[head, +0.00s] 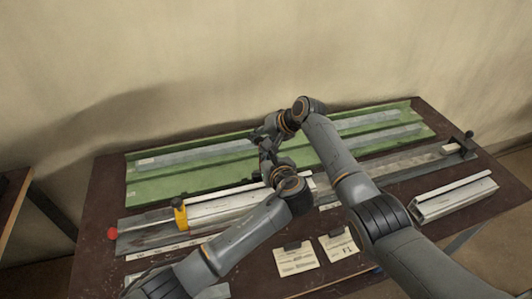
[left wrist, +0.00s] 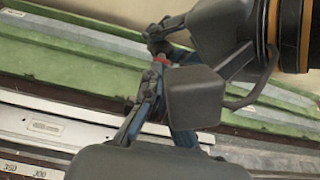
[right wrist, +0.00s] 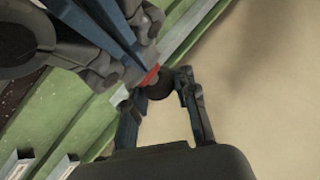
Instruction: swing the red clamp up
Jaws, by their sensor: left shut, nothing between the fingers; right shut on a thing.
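A small red part (right wrist: 150,76) with a dark round knob (right wrist: 160,88) shows between the fingers of my right gripper (right wrist: 158,95), which is shut on the knob. The red part also shows in the left wrist view (left wrist: 166,60); I take it for the red clamp, whose lower part is hidden by my grippers. In the head view my right gripper (head: 261,136) is above the middle of the bench. My left gripper (head: 266,157) is shut and empty just below it, close to the red part; it also shows in the left wrist view (left wrist: 147,92).
A yellow clamp (head: 180,215) and a red ball knob (head: 111,233) are at the bench's left. A green tray (head: 150,188) with metal profiles lies behind. A pale profile (head: 452,197) lies at the right. Two cards (head: 296,259) lie in front. My arms cross the middle.

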